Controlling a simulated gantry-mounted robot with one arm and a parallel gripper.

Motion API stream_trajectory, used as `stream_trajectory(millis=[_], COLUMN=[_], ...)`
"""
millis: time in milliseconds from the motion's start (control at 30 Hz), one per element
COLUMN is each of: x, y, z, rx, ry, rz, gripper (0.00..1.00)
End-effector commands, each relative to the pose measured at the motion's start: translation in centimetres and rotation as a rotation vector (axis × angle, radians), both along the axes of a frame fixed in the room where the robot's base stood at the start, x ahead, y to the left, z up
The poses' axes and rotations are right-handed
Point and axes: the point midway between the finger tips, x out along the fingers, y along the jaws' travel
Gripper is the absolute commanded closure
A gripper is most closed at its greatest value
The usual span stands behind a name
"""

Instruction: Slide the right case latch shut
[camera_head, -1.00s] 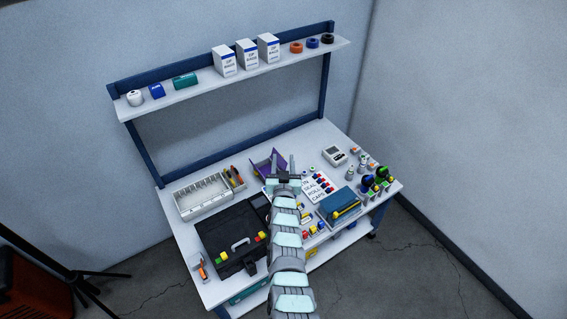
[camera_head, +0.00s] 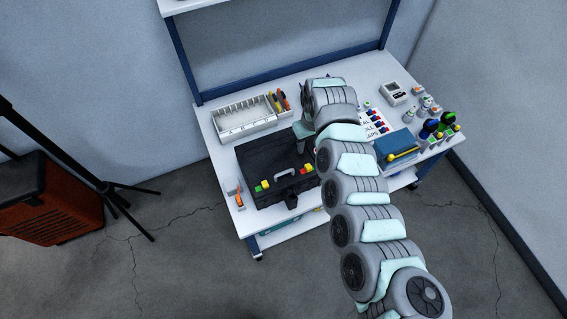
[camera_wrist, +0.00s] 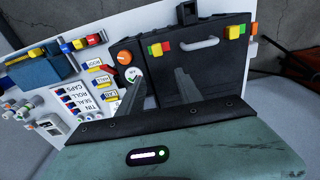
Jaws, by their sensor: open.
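The black case (camera_head: 262,158) lies closed on the bench in the head view, with its grey handle (camera_head: 285,174) at the front. The right case latch (camera_head: 306,169) is a small red and yellow piece right of the handle. In the wrist view, which is turned round, it shows left of the handle as a green, yellow and red piece (camera_wrist: 158,48). The left latch (camera_head: 262,185) is green and yellow. My gripper (camera_wrist: 159,76) is open and empty, its fingers over the case, apart from the latch. In the head view my wrist and arm partly hide it.
A white compartment tray (camera_head: 244,118) stands behind the case. An orange knob (camera_wrist: 124,57) is beside the case in the wrist view. A blue box (camera_head: 394,145) and several bottles stand at the right.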

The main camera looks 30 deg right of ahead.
Motion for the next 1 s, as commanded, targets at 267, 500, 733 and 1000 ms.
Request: stream_trajectory(millis=[267, 500, 733, 1000], x=[-2.5, -2.5, -2.4, -2.4], y=[-0.4, -0.3, -0.3, -0.5], z=[-1.4, -6.1, -9.6, -10.8], rx=[0.013, 0.014, 0.014, 0.011], ry=[0.071, 0.072, 0.069, 0.066], rz=[-0.003, -0.003, -0.003, -0.005], gripper=[0.58, 0.58, 0.58, 0.58])
